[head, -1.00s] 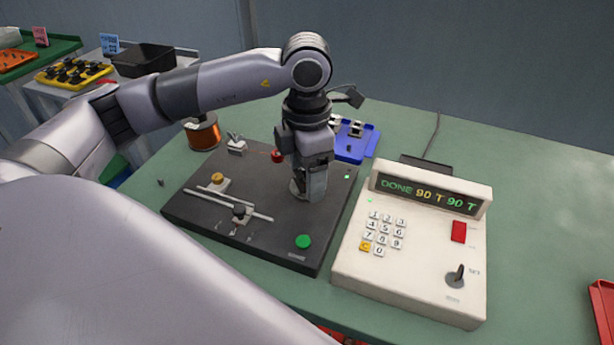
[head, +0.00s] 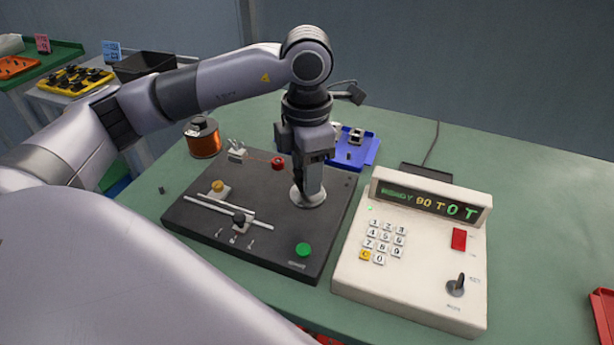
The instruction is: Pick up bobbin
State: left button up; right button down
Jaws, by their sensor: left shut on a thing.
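My left gripper (head: 309,186) points down over the round metal disc (head: 307,199) on the dark winder plate (head: 270,236). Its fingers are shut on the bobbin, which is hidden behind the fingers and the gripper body. I cannot tell whether the bobbin is clear of the disc. My right gripper does not show.
The counter box (head: 412,255) at the right reads READY 90 T 0 T. A blue tray (head: 367,157) with small parts lies behind the gripper. A copper wire spool (head: 203,142) stands at the back left. A red tray (head: 604,310) shows at the right edge. Green table is clear at the far right.

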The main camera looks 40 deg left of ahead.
pick_arm(q)
notch_tip(320, 180, up, 18)
jog(key=p, duration=0.3)
jog(key=shift+p, duration=0.3)
